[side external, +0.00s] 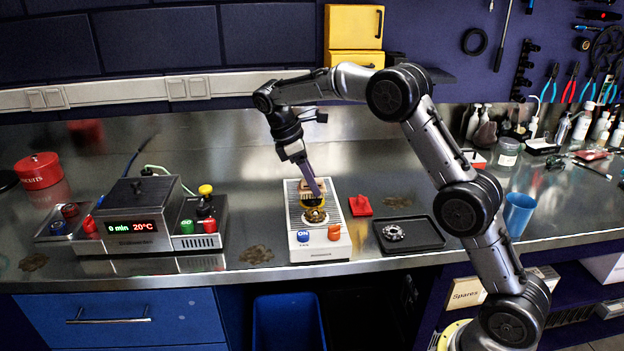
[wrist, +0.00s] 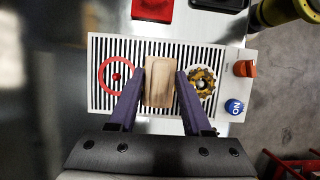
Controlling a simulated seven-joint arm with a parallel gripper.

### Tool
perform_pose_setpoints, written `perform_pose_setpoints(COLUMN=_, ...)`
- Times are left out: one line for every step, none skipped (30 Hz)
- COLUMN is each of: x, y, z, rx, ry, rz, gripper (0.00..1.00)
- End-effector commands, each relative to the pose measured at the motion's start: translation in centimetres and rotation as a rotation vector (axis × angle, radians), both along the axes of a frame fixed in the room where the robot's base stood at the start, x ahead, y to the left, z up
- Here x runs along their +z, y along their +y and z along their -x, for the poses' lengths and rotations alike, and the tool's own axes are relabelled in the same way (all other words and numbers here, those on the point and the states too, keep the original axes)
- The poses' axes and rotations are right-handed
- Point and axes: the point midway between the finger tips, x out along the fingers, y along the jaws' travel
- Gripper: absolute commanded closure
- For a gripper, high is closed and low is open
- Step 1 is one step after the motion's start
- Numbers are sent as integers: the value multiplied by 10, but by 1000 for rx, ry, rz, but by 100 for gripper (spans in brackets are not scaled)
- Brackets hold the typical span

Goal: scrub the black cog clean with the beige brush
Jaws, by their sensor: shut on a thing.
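The beige brush shows as a wooden block (wrist: 159,84) between the two purple fingers of my gripper (wrist: 160,74) in the wrist view. My gripper (side external: 317,193) is shut on it over the white ribbed station. A toothed cog (wrist: 201,83), dark with yellow-brown patches, sits on the station just right of the brush in the wrist view. It also shows in the side view as a brownish cog (side external: 315,215) near the station's front, just below my fingertips. The bristles are hidden from above. I cannot tell whether they touch the cog.
The white station (side external: 337,246) has a blue ON button (side external: 303,236) and an orange knob (side external: 334,233). A red ring (wrist: 101,76) lies on its other end. A black tray (side external: 431,239) with a silver cog (side external: 393,232) stands to the right, near a red piece (side external: 361,206).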

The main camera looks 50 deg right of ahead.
Motion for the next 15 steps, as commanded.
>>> perform_pose_setpoints(x=0, y=0, z=0, rx=0, ry=0, rz=0, gripper=100)
perform_pose_setpoints(x=-1, y=0, z=0, rx=0, ry=0, rz=0, gripper=100)
perform_pose_setpoints(x=-1, y=0, z=0, rx=0, ry=0, rz=0, gripper=100)
perform_pose_setpoints(x=-1, y=0, z=0, rx=0, ry=0, rz=0, gripper=100)
perform_pose_setpoints(x=-1, y=0, z=0, rx=0, ry=-1, rz=1, gripper=100)
perform_pose_setpoints(x=-1, y=0, z=0, rx=0, ry=-1, rz=1, gripper=100)
perform_pose_setpoints(x=-1, y=0, z=0, rx=0, ry=-1, rz=1, gripper=100)
perform_pose_setpoints(x=-1, y=1, z=-1, rx=0, ry=-1, rz=1, gripper=100)
perform_pose_setpoints(x=-1, y=1, z=-2, rx=0, ry=-1, rz=0, gripper=100)
perform_pose_setpoints(x=-1, y=2, z=-2, rx=0, ry=-1, rz=1, gripper=100)
perform_pose_setpoints(x=-1, y=3, z=-3, rx=0, ry=-1, rz=1, gripper=100)
perform_pose_setpoints(x=-1, y=4, z=-5, rx=1, ry=0, rz=0, gripper=100)
perform_pose_setpoints(x=-2, y=6, z=-6, rx=1, ry=0, rz=0, gripper=100)
perform_pose_setpoints(x=-2, y=7, z=-7, rx=1, ry=-1, rz=0, gripper=100)
perform_pose_setpoints(x=-2, y=8, z=-9, rx=2, ry=-2, rz=0, gripper=100)
